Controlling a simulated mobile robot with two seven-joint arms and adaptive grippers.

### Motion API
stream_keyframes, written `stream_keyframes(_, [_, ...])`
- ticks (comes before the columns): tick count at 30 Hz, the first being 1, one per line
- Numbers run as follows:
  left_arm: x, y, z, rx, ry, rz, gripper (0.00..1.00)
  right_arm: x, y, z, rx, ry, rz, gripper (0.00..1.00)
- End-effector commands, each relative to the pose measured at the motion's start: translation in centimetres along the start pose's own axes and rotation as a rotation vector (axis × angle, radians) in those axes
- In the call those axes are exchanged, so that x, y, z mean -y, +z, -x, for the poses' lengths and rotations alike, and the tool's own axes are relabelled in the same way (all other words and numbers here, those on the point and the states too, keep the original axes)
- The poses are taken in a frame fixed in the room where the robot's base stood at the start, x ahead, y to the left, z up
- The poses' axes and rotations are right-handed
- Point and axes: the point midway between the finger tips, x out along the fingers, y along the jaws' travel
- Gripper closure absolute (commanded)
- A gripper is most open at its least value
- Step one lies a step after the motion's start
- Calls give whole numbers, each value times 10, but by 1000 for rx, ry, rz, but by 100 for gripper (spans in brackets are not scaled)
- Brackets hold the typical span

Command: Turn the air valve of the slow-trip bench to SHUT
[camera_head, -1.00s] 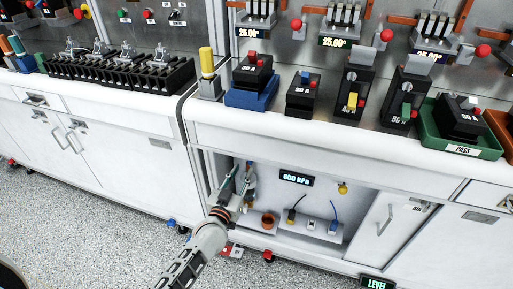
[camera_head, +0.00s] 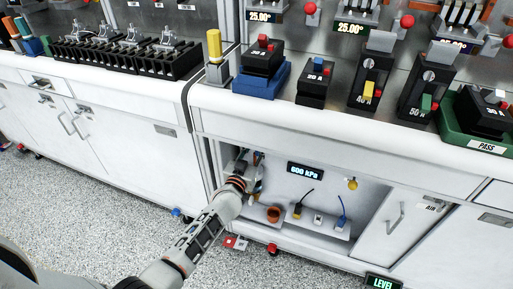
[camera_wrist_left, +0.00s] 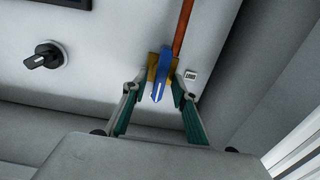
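The air valve shows in the left wrist view as a blue lever (camera_wrist_left: 161,72) on a brass body, with a copper-coloured pipe (camera_wrist_left: 183,28) running from it and a small white label (camera_wrist_left: 190,75) beside it. My left gripper (camera_wrist_left: 159,88) is open, its two fingers on either side of the blue lever with visible gaps. In the head view the left gripper (camera_head: 246,170) is inside the open cabinet bay of the bench, at its left side, and hides most of the valve. My right gripper is not in view.
A black knob (camera_wrist_left: 46,56) is left of the valve. Breakers stand on the worktop above.

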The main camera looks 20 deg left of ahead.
Motion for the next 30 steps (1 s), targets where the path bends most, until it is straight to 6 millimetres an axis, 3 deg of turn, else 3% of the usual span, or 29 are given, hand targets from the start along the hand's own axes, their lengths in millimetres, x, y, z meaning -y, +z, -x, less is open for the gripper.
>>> stream_keyframes(2, [0, 0, 0, 0, 0, 0, 72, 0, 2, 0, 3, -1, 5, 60])
stream_keyframes(6, [0, 0, 0, 0, 0, 0, 100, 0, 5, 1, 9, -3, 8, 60])
stream_keyframes(20, [1, 0, 0, 0, 0, 53, 100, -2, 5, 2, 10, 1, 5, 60])
stream_keyframes(30, [2, -1, 0, -1, 1, 297, 100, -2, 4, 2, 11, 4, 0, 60])
